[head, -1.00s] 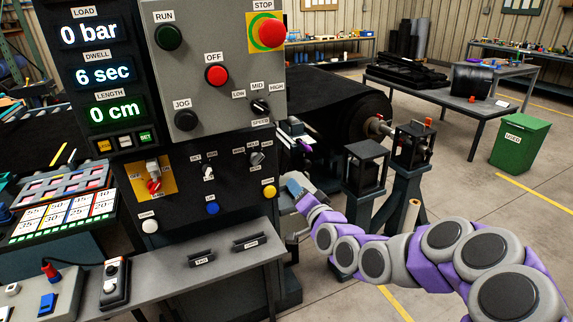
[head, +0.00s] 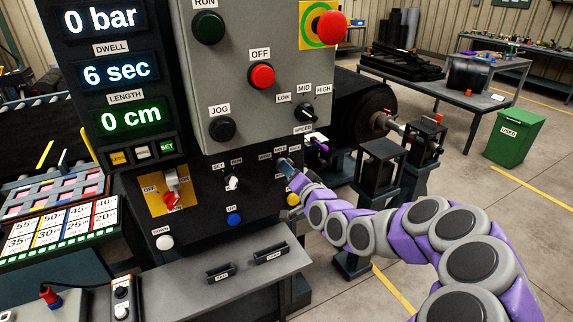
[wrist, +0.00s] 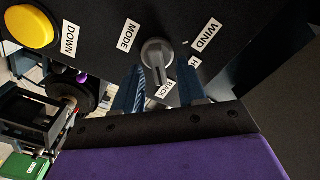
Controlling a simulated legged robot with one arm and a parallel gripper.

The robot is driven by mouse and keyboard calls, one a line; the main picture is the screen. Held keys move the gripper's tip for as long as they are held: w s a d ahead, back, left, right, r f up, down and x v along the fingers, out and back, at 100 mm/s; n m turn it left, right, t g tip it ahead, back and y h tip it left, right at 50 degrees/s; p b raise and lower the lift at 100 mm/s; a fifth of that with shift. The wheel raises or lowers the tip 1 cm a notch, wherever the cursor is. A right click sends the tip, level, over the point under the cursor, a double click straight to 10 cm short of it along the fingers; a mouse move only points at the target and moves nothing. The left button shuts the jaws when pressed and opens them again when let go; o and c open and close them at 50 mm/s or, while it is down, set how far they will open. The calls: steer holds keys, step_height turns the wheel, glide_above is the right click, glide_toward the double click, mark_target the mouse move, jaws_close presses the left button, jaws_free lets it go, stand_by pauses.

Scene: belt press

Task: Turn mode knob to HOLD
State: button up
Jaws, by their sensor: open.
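The mode knob (wrist: 157,55) is a grey round dial with a raised grip bar on the black panel. In the wrist view it sits beside the MODE label, with a WIND label to its right and a BACK label just below it. A small label on its right is partly covered, and HOLD cannot be read. My gripper (wrist: 162,76) is open, its two blue fingers on either side of the knob's bar. I cannot tell whether they touch it. In the head view my gripper (head: 287,168) is at the panel's right part and hides most of the knob.
A yellow button (wrist: 28,26) is near the knob, beside a DOWN label. In the head view a white selector (head: 232,182), blue button (head: 234,219) and red-handled switch (head: 171,192) are further left. A grey shelf (head: 200,285) juts out below the panel.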

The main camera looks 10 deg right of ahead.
steer(key=a, duration=0.3)
steer(key=shift+w+a+f, duration=0.1)
steer(key=shift+w+a, duration=0.1)
steer(key=shift+w, duration=0.15)
steer(key=d, duration=0.5)
steer(key=shift+w+d, duration=0.2)
steer(key=shift+c, duration=1.6)
steer(key=a, duration=0.3)
steer(key=shift+w+a+f, duration=0.1)
steer(key=shift+a+f, duration=0.05)
jaws_close()
steer(key=shift+d, duration=0.5)
steer(key=shift+d+r, duration=0.15)
steer(key=shift+r, duration=0.1)
